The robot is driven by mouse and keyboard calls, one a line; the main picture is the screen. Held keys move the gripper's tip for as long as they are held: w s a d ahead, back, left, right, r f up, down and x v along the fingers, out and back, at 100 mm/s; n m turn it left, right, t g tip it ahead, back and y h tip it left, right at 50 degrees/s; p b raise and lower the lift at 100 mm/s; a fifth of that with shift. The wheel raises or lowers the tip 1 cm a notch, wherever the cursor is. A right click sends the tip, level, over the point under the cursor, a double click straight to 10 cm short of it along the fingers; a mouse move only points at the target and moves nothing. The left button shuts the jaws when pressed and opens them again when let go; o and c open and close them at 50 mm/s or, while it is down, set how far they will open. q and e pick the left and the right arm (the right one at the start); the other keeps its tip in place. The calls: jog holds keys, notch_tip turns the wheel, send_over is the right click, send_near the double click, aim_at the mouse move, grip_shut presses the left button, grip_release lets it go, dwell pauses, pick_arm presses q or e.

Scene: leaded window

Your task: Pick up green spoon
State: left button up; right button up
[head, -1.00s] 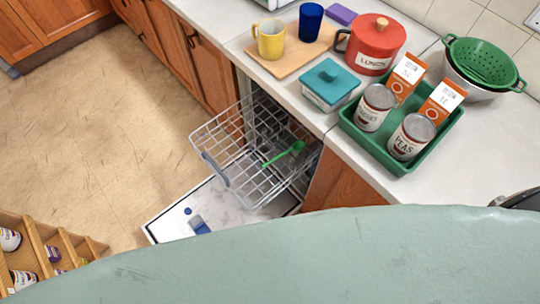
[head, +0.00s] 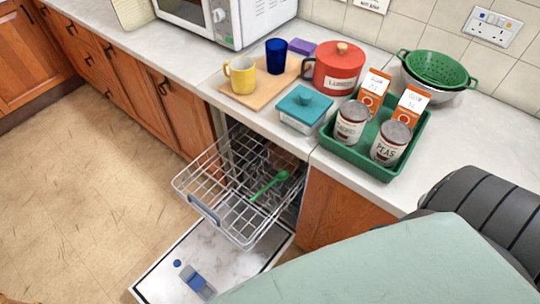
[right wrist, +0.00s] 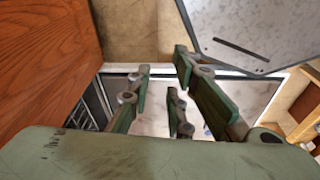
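The green spoon (head: 270,186) lies slanted in the pulled-out wire rack (head: 205,172) of the open dishwasher, its bowl toward the upper right. Nothing is touching it but the rack, as far as I can see. My right gripper (right wrist: 166,85) shows in the right wrist view with its fingers apart and nothing between them, above the pale open dishwasher door (right wrist: 160,125). The spoon is not visible in that view. Neither gripper shows in the head view.
The lowered door (head: 165,262) holds a blue-grey dispenser. On the counter are a teal dish (head: 304,112), a yellow mug (head: 241,78), a red pot (head: 335,72) and a green tray (head: 345,152) with cans and cartons. Open floor lies left of the rack.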

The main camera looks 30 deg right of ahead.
jog(key=w+a+r+b, duration=0.1)
jog(key=w+r+b, duration=0.2)
jog(key=w+r, duration=0.4)
notch_tip(320, 180, up, 14)
jog(key=m+b, duration=0.4)
jog(key=m, duration=1.4)
send_over(260, 193)
jog(key=d, duration=0.1)
jog(key=f, duration=0.5)
jog(key=a+f, duration=0.1)
jog(key=f, duration=0.1)
jog(key=shift+f+b, duration=0.15)
jog(key=shift+b, duration=0.25)
jog(key=shift+s, duration=0.1)
grip_shut()
